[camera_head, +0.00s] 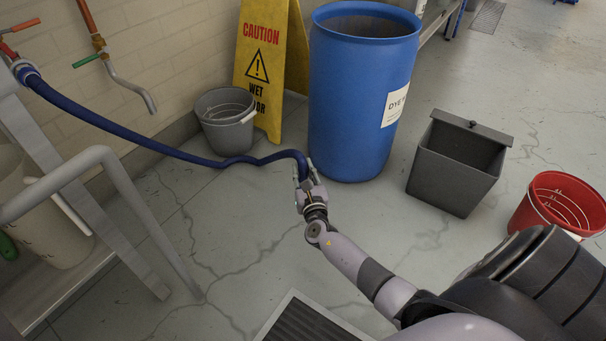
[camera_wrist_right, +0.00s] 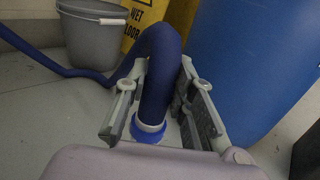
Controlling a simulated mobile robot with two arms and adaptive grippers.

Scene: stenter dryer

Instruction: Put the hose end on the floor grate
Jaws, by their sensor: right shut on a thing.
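A dark blue hose (camera_head: 152,143) runs from a tap fitting at the upper left, along the wall side, to my right gripper (camera_head: 307,178). My right gripper is shut on the hose near its end. In the right wrist view the hose (camera_wrist_right: 160,70) arches up and comes down between the two fingers (camera_wrist_right: 157,110), with a white and blue end collar (camera_wrist_right: 148,130) below them. The floor grate (camera_head: 306,322), dark and slatted with a light frame, lies at the bottom edge of the head view, nearer than the gripper and partly cut off. My left gripper is not in view.
A blue drum (camera_head: 350,100) stands just behind my right gripper. A grey bucket (camera_head: 226,128) and a yellow caution sign (camera_head: 262,60) stand by the wall. A dark bin (camera_head: 450,180) and a red bucket (camera_head: 530,215) are at right. Open cracked floor lies between gripper and grate.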

